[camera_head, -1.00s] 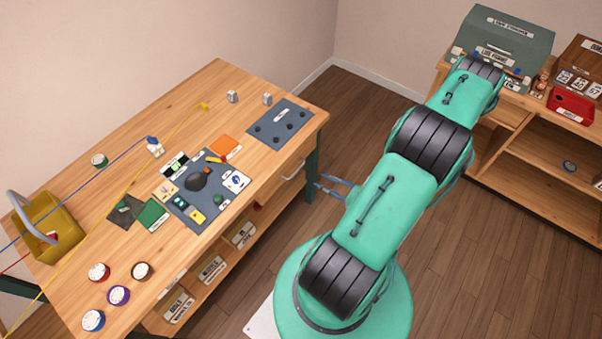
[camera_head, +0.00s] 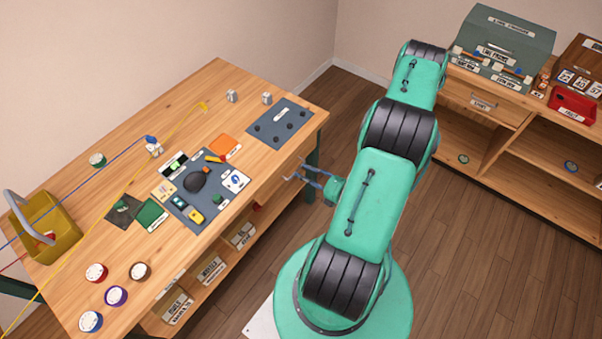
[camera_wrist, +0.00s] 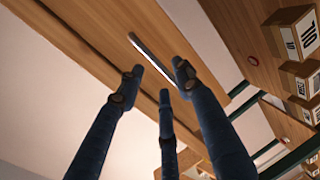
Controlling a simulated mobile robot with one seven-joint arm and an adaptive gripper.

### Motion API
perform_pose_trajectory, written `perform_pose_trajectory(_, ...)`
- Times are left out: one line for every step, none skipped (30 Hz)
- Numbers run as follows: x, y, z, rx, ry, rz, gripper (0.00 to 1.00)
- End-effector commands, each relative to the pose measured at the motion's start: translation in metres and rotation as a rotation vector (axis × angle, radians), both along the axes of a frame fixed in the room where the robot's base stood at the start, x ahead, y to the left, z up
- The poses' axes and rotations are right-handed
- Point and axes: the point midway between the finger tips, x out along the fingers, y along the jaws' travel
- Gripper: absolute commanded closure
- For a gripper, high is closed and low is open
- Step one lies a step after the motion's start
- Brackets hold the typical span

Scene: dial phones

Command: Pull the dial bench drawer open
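The wooden dial bench (camera_head: 175,100) stands at the left in the head view. Its drawer front (camera_wrist: 105,25) fills the upper middle of the wrist view and looks closed. A pale metal bar handle (camera_wrist: 147,52) runs across it. My gripper (camera_head: 295,170) is at the bench's front side, near the right end, with its fingers spread toward the drawer. In the wrist view my gripper (camera_wrist: 157,80) is open, its dark blue fingers on either side of the handle's lower part. Whether they touch the handle I cannot tell. The fingers partly hide the handle.
Labelled boxes (camera_head: 210,268) stand on the bench's lower shelf. The bench top holds a grey mat (camera_head: 282,124), phone parts and a yellow basket (camera_head: 48,228). A wooden shelf unit (camera_head: 535,130) stands at the right. The floor (camera_head: 470,240) between them is clear.

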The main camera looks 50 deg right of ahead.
Motion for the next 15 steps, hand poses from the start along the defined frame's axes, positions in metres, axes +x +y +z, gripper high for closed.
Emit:
perform_pose_trajectory(0.005,0.000,-0.002,-0.001,0.000,0.001,0.65)
perform_pose_trajectory(0.007,0.000,-0.002,-0.001,0.000,0.001,0.65)
perform_pose_trajectory(0.010,0.000,-0.002,-0.001,-0.001,0.001,0.65)
perform_pose_trajectory(0.012,0.000,-0.003,-0.001,-0.001,0.002,0.65)
perform_pose_trajectory(0.014,0.000,-0.003,-0.001,-0.001,0.001,0.65)
perform_pose_trajectory(0.016,0.000,-0.003,-0.001,-0.001,0.000,0.65)
perform_pose_trajectory(0.017,0.000,-0.004,-0.001,-0.001,0.000,0.65)
perform_pose_trajectory(0.018,0.000,-0.004,-0.001,-0.001,-0.001,0.65)
perform_pose_trajectory(0.020,0.000,-0.004,-0.001,-0.001,-0.001,0.65)
perform_pose_trajectory(0.020,0.000,-0.004,-0.001,-0.001,0.000,0.65)
perform_pose_trajectory(0.021,0.000,-0.004,-0.001,-0.001,0.000,0.65)
perform_pose_trajectory(0.022,0.000,-0.004,-0.001,-0.001,0.000,0.65)
perform_pose_trajectory(0.022,0.000,-0.004,-0.001,-0.001,0.000,0.65)
perform_pose_trajectory(0.022,0.000,-0.004,-0.001,-0.001,0.000,0.65)
perform_pose_trajectory(0.022,0.000,-0.004,-0.001,-0.001,0.000,0.65)
